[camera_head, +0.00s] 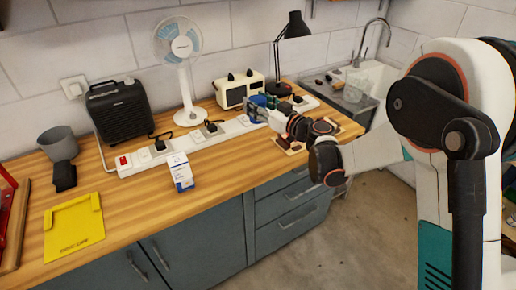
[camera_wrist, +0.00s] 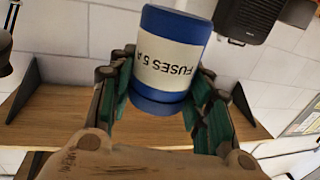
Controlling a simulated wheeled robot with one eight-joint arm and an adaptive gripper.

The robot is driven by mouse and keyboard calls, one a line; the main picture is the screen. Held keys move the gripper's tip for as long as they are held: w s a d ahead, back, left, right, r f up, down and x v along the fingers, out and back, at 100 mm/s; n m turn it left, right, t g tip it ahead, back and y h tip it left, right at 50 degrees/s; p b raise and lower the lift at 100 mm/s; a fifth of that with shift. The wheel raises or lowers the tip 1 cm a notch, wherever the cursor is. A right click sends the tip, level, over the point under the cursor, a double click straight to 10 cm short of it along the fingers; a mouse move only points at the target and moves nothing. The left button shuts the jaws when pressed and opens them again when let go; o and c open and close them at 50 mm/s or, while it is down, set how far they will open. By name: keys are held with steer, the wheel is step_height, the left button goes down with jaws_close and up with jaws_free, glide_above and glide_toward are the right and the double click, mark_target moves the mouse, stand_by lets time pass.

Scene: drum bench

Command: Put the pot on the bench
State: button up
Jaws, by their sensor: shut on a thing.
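The pot (camera_wrist: 174,60) is a blue cylinder with a cream label reading "FUSES 5 A", which appears upside down in the wrist view. My gripper (camera_wrist: 165,95) is shut on it, with green-padded fingers on both sides. In the head view, the blue pot (camera_head: 259,101) shows small at the end of my gripper (camera_head: 258,112), in front of the cream appliance. I cannot tell its height above the bench. The wooden bench (camera_head: 125,205) runs along the wall above grey drawers and cupboards.
A long white power strip (camera_head: 215,133) with plugs crosses the bench. A fan (camera_head: 184,75), black heater (camera_head: 120,108), cream appliance (camera_head: 239,90) and black lamp (camera_head: 293,30) stand behind. A white-blue box (camera_head: 180,172), grey cup (camera_head: 58,143) and yellow tray (camera_head: 74,225) stand left. The front middle is clear.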

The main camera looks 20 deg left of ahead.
step_height(320, 180, down, 16)
steer(key=b, duration=0.4)
steer(key=shift+r, duration=0.1)
steer(key=shift+b, duration=0.3)
steer(key=o, duration=1.1)
steer(key=shift+r, duration=0.1)
steer(key=p+v, duration=0.2)
steer(key=v, duration=1)
